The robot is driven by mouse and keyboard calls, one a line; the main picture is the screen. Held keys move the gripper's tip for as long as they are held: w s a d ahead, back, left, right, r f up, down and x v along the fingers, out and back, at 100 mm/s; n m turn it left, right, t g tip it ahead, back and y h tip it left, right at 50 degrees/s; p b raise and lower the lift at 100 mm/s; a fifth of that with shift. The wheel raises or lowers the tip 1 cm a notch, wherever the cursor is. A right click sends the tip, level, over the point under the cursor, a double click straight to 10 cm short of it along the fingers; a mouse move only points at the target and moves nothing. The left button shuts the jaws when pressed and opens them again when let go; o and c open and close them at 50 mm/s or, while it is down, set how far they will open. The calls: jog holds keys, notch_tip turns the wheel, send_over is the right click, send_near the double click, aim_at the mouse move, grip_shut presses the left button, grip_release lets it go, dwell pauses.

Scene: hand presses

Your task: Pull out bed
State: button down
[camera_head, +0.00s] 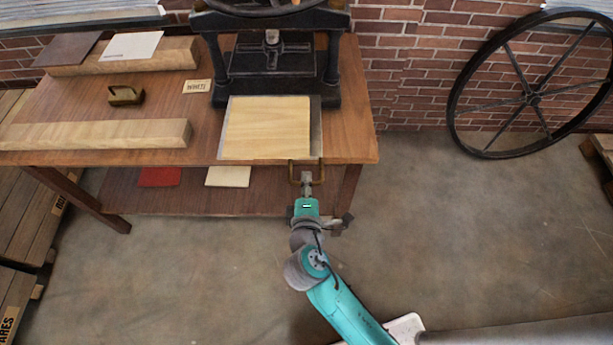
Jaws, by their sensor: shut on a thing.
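The bed (316,128) is a flat grey plate that sticks out from the black hand press (271,69) toward the table's front edge. A pale wooden board (267,127) lies on it and covers most of it. A brass-coloured handle (305,168) hangs at the bed's front right corner, by the table's front edge. My gripper (306,178) is at this handle and shut on it. The fingertips are small in the picture, and their exact contact with the handle is hard to make out.
The wooden table (349,130) has a lower shelf (270,195) with a red and a cream sheet. Wooden beams (96,134), a small brass block (125,95) and a label card (197,86) lie left of the press. A big spoked wheel (535,99) leans on the brick wall.

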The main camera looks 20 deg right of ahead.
jog(key=c, duration=1.2)
grip_release()
jog(key=v, duration=1.2)
